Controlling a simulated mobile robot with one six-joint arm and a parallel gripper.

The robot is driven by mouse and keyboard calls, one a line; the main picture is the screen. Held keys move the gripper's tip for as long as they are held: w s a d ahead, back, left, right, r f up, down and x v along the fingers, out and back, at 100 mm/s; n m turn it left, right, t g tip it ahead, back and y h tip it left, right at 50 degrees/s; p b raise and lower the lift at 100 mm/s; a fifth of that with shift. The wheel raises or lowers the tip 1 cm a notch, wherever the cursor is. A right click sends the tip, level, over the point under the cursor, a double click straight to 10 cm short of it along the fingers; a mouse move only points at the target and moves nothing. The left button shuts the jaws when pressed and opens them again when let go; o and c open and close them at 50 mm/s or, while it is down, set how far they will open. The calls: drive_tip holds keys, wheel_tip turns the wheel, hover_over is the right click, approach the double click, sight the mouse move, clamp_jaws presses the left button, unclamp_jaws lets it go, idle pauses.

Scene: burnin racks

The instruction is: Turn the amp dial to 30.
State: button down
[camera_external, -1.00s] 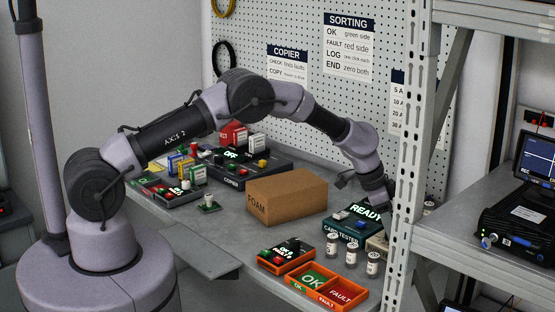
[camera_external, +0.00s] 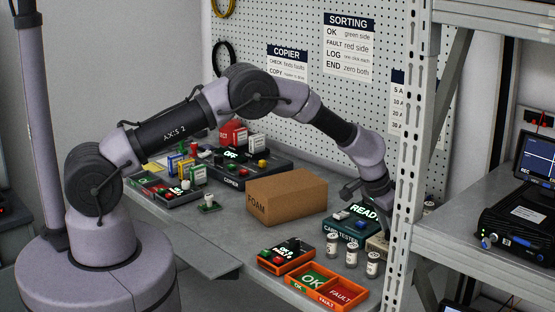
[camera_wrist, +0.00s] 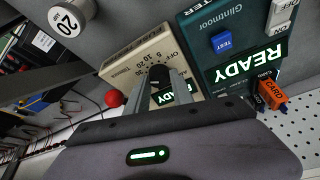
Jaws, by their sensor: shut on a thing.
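The amp dial is a dark knob (camera_wrist: 160,75) on a beige box (camera_wrist: 128,62) in the wrist view. Labels including OFF, 5, 10, 20 and 30 are printed upside down beside it. My gripper (camera_wrist: 162,84) is shut on the knob, a finger on each side. The fingers hide part of the box's lit display and the knob's pointer, so I cannot tell its exact setting. In the external view, the beige box (camera_external: 377,245) is partly hidden by the rack post, and so is my gripper (camera_external: 388,215).
A teal card tester (camera_external: 345,228) with a lit READY sign stands beside the beige box. An orange card (camera_wrist: 271,94) is at it. A foam box (camera_external: 287,197) is to the left. A rack post (camera_external: 405,150) is close to my wrist.

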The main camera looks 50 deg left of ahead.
drive_tip(key=c, duration=1.1)
unclamp_jaws()
drive_tip(key=p+v, duration=0.3)
drive_tip(key=v, duration=1.4)
drive_tip(key=shift+r, duration=0.2)
